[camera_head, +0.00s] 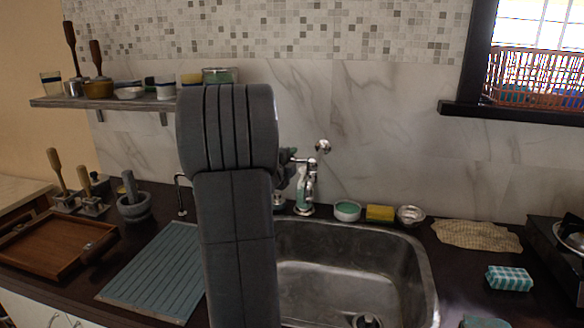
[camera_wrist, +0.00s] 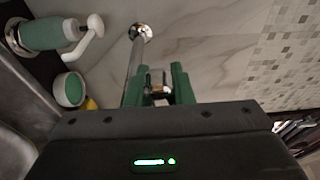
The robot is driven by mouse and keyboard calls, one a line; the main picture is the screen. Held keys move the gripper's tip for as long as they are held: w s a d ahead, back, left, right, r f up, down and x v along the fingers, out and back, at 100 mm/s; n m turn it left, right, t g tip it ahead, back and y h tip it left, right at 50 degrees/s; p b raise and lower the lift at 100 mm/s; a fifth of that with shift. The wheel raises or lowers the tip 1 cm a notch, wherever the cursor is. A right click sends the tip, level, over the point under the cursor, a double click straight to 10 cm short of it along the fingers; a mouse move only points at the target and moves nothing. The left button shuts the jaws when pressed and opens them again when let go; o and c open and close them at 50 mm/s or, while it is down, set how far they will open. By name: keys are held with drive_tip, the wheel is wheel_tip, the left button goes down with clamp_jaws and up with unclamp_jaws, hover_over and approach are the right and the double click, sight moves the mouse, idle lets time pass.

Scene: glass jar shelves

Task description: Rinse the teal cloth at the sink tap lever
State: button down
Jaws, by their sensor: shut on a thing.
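In the head view my arm mostly hides the gripper. A teal-and-white checked cloth-like thing (camera_head: 510,278) lies on the right counter, away from my gripper. A plain teal thing (camera_head: 485,322) is cut off at the bottom edge.
The steel sink (camera_head: 340,262) is empty. A teal-filled bowl (camera_head: 347,210), yellow sponge (camera_head: 380,213) and small metal bowl (camera_head: 411,215) line its back edge. A ribbed teal mat (camera_head: 155,270) and mortar (camera_head: 134,205) are left. A wall shelf (camera_head: 60,102) holds jars.

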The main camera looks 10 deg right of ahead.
drive_tip(key=shift+s+a+f+n+t+y+b, duration=0.1)
drive_tip(key=shift+s+n+t+y+b, duration=0.25)
drive_tip(key=shift+n+y+b, duration=0.3)
drive_tip(key=shift+w, duration=0.1)
drive_tip(key=c, duration=1.3)
unclamp_jaws()
drive_tip(key=shift+o, duration=0.2)
drive_tip(key=shift+a, duration=0.1)
drive_tip(key=b+v, duration=0.1)
drive_tip(key=v, duration=1.2)
drive_tip(key=shift+s, duration=0.35)
drive_tip(key=shift+a, duration=0.1)
